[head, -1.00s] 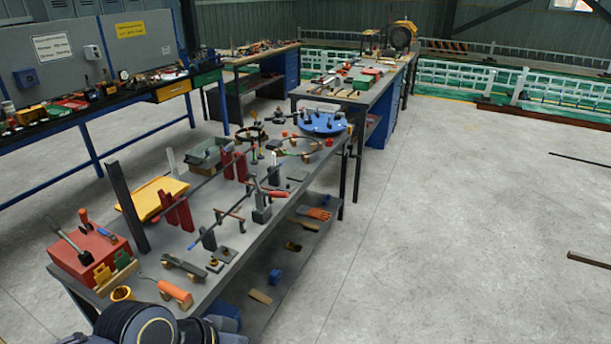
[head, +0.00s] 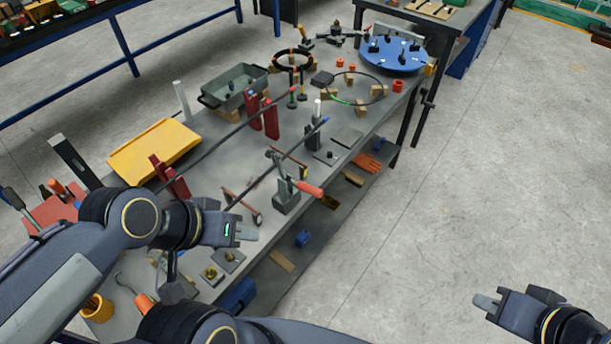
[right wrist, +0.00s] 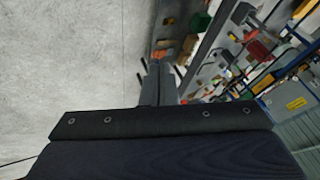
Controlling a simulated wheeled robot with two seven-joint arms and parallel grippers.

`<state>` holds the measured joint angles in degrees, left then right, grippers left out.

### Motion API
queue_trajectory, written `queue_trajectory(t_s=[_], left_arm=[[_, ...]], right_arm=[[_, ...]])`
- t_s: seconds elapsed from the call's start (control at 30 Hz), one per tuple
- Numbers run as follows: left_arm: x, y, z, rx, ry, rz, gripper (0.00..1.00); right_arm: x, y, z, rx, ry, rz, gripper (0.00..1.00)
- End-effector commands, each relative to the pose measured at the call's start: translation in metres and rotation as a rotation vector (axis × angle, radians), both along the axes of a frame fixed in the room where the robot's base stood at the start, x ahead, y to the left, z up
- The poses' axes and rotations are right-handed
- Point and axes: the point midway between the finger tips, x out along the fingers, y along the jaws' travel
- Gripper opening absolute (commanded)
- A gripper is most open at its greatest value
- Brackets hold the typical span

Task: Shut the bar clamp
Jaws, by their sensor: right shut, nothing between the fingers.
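The bar clamp stands on the near bench, with a grey base (head: 286,203) and an orange-red handle (head: 308,190) sticking out to the right, low over the bench edge. A dark metal arm rises from the clamp up and left, close to a long dark bar (head: 268,170) that runs diagonally past it. My left gripper (head: 240,231) is over the bench, left of and nearer than the clamp, apart from it; its finger gap is unclear. My right gripper (head: 484,301) is shut and empty over the floor, far right of the clamp; its fingers (right wrist: 158,82) meet in the right wrist view.
Red posts (head: 270,117) and a second long bar stand behind the clamp. A yellow tray (head: 155,150), a grey bin (head: 235,88) and a blue round plate (head: 393,55) are on the bench. A lower shelf holds orange gloves (head: 367,162). The floor at right is clear.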

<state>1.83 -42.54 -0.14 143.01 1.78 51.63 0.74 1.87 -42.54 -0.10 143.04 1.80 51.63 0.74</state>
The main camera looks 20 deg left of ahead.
Motion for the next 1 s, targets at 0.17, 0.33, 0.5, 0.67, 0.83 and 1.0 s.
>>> queue_trajectory(t_s=[0.17,0.33,0.5,0.67,0.83,1.0], left_arm=[[0.0,0.0,0.0,0.0,0.0,0.0,0.32],[0.0,0.0,-0.001,0.0,0.0,0.0,0.32],[0.0,0.0,-0.02,0.0,0.0,0.0,0.32],[0.0,0.0,-0.062,0.0,0.0,0.0,0.32],[0.0,0.0,-0.11,0.0,0.001,0.0,0.32],[-0.001,0.0,-0.155,0.0,0.0,0.0,0.32]], right_arm=[[0.0,0.0,0.0,0.0,0.0,0.0,0.0],[0.0,0.0,-0.001,0.001,0.002,0.0,0.0],[0.006,0.014,-0.023,0.057,0.09,0.021,0.0],[0.021,0.055,-0.071,0.233,0.313,0.067,0.0],[0.045,0.113,-0.122,0.521,0.604,0.1,0.0],[0.077,0.167,-0.166,0.868,0.882,0.095,0.0]])
